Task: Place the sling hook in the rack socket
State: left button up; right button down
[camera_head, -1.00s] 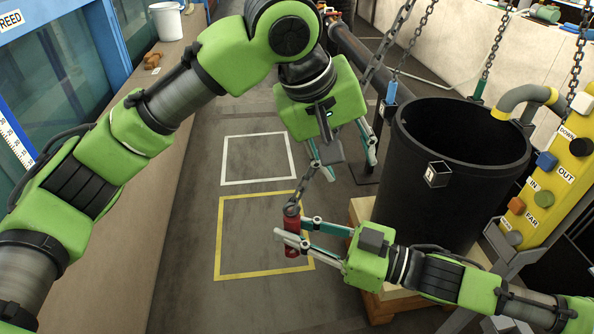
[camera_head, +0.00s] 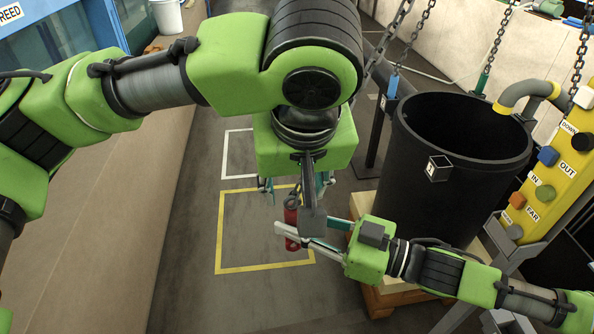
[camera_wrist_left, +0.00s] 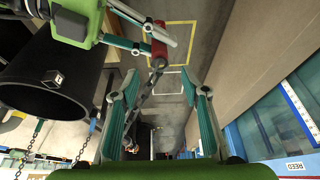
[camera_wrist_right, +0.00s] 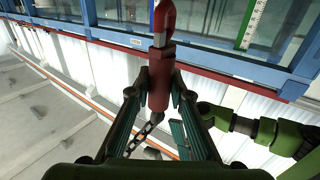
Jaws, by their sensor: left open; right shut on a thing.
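The red sling hook (camera_head: 291,215) is held by my right gripper (camera_head: 292,232), whose fingers are shut on its red body. In the right wrist view the hook's curved red end (camera_wrist_right: 166,16) points up, away from my palm, and a dark chain trails from its other end. My left gripper (camera_head: 296,184) is open and close above the hook. In the left wrist view the chain (camera_wrist_left: 146,95) runs between the open fingers from the red hook (camera_wrist_left: 159,50). In the head view my left arm hides part of the chain. I cannot make out the rack socket.
A large black tub (camera_head: 440,185) stands on a wooden pallet right of the hook, with chains at its rim. A yellow control panel (camera_head: 558,170) is at the far right. A beige ledge (camera_head: 150,200) borders the left. The floor around the yellow outline (camera_head: 218,235) is clear.

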aim_at(293, 201)
pick_arm(q)
jog(key=shift+x, duration=2.7)
pick_arm(e)
jog(key=shift+r, duration=0.1)
pick_arm(q)
grip_shut()
jog(key=shift+r, duration=0.1)
pick_arm(e)
jog(key=c, duration=1.8)
grip_release()
jog(key=shift+o, duration=0.2)
